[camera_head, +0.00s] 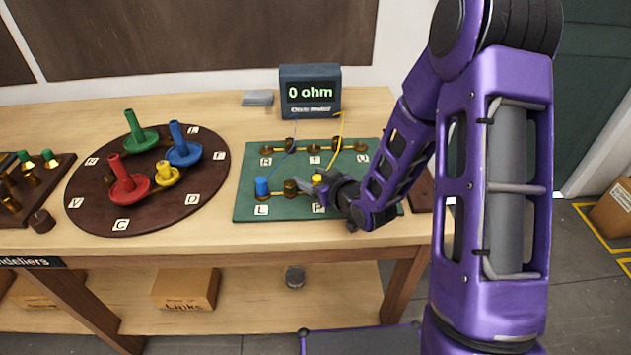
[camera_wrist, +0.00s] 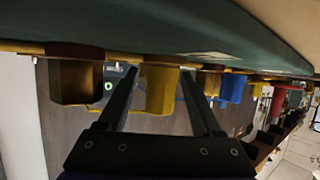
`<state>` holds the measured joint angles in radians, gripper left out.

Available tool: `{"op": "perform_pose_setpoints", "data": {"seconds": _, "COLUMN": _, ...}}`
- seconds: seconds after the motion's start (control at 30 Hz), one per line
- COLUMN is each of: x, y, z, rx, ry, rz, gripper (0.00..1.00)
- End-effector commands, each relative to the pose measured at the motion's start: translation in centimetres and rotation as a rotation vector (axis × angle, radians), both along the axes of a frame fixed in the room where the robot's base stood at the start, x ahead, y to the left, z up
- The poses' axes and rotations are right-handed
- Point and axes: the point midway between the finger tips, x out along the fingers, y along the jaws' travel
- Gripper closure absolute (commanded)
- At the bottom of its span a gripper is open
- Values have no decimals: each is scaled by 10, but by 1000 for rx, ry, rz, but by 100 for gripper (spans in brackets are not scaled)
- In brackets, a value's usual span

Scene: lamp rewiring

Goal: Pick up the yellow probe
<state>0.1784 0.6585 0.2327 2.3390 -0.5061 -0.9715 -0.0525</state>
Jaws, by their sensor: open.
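The yellow probe (camera_head: 317,178) stands on the green board (camera_head: 246,205) near the tile marked P. In the wrist view, which is upside down, the yellow probe (camera_wrist: 160,88) lies between the two dark fingers. My gripper (camera_head: 318,190) is at the probe, just above the board's front part. Its fingers (camera_wrist: 159,74) are apart, one on each side of the probe; I cannot tell whether either touches it. My gripper and wrist partly hide the probe's lower part in the head view.
The blue probe (camera_head: 262,187) stands left of it, with a brass post (camera_head: 290,188) between. More brass posts line the board's back row. The meter (camera_head: 310,92) reads 0 ohm behind the board. A round brown board (camera_head: 85,190) with coloured pegs is at left.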

Motion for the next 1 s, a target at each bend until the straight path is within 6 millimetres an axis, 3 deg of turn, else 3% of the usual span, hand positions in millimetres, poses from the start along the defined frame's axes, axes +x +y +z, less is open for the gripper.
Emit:
{"op": "perform_pose_setpoints", "data": {"seconds": 0.07, "x": 0, "y": 0, "z": 0, "rx": 0, "ry": 0, "rz": 0, "gripper": 34}}
{"op": "perform_pose_setpoints", "data": {"seconds": 0.43, "x": 0, "y": 0, "z": 0, "rx": 0, "ry": 0, "rz": 0, "gripper": 98}}
{"op": "perform_pose_setpoints", "data": {"seconds": 0.83, "x": 0, "y": 0, "z": 3, "rx": 0, "ry": -1, "rz": 0, "gripper": 100}}
{"op": "perform_pose_setpoints", "data": {"seconds": 1.0, "x": 1, "y": 0, "z": 23, "rx": 1, "ry": -5, "rz": 0, "gripper": 100}}
